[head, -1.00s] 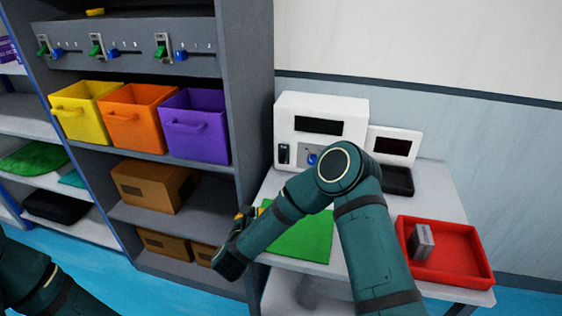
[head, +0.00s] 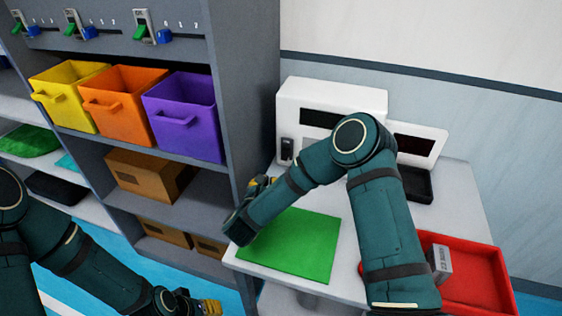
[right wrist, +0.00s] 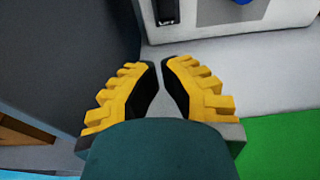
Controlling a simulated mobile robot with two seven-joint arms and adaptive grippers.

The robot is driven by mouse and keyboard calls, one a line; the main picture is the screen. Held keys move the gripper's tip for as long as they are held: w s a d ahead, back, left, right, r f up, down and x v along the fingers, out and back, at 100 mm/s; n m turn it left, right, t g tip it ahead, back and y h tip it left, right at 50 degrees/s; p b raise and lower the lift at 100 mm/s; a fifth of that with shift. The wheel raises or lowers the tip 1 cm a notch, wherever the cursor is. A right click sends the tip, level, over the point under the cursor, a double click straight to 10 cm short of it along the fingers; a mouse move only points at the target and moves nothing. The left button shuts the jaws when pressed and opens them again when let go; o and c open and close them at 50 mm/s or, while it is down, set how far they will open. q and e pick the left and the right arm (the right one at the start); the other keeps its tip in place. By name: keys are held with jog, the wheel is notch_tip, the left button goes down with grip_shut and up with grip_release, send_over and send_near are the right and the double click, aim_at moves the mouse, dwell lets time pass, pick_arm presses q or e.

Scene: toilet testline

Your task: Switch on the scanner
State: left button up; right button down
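The scanner appears to be the white box-shaped machine (head: 345,97) with a dark display, at the back of the white table. A small black switch (head: 287,148) is on its front at the lower left; it also shows at the top of the right wrist view (right wrist: 167,12). Whether it is on or off is too small to tell. My right gripper (head: 262,185) is in front of the switch and apart from it. In the right wrist view its yellow-and-black fingers (right wrist: 160,68) are nearly together and empty. My left gripper (head: 205,306) is low at the bottom edge, partly cut off.
A green mat (head: 290,245) lies on the table (head: 335,283). A red tray (head: 470,262) holding a grey box (head: 439,262) is at the right. A smaller white device with a dark screen (head: 415,145) stands beside the scanner. A grey shelf (head: 248,90) with bins stands close at the left.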

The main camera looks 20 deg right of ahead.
aim_at(285, 156)
jog(key=shift+s, duration=0.1)
jog(key=b+x, duration=0.1)
jog(key=x, duration=0.9)
jog(key=shift+r, duration=0.1)
jog(key=shift+r, duration=0.1)
dwell(0.4)
jog(key=shift+a, duration=0.1)
